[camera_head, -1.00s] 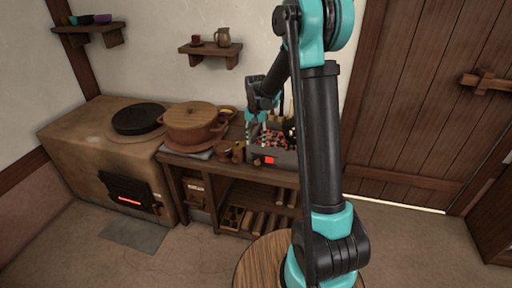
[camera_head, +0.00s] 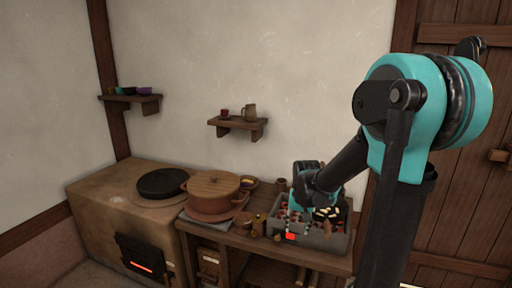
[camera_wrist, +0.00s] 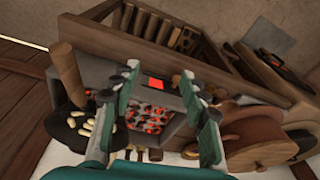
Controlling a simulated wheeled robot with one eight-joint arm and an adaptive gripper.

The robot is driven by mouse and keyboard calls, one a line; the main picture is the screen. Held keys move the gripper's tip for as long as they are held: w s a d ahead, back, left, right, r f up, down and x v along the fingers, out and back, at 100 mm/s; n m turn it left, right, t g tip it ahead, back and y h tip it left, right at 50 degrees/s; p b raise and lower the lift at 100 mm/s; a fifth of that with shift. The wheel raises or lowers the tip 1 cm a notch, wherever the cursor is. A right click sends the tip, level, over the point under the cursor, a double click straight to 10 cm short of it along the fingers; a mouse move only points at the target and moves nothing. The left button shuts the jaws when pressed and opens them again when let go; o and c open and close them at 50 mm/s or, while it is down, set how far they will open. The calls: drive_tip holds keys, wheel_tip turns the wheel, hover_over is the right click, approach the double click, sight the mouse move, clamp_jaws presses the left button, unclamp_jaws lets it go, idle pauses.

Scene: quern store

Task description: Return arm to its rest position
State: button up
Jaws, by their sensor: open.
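My gripper (camera_head: 297,207) hangs over the grey box (camera_head: 332,243) on the wooden counter. In the wrist view my gripper (camera_wrist: 160,78) has its two fingers spread apart. Nothing is held between them. Red glowing coals (camera_wrist: 150,118) show in the box behind and between the fingers. My arm reaches down to the box from the right of the head view. Its fingertips are small in the head view, and whether they touch anything there cannot be told.
A lidded brown pot (camera_head: 213,196) stands left of the box, with small jars between. A dark pan with pale pieces (camera_wrist: 85,128) is left of the fingers. A clay stove (camera_head: 110,200) is at the left. A wall shelf (camera_head: 238,124) hangs above. A plank door is right.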

drive_tip(key=s+d+f+n+t, duration=0.1)
drive_tip(key=s+d, duration=0.1)
drive_tip(key=s, duration=0.6)
drive_tip(key=s+d+f+n+t, duration=0.1)
drive_tip(key=s+d+f, duration=0.1)
drive_tip(key=s, duration=0.6)
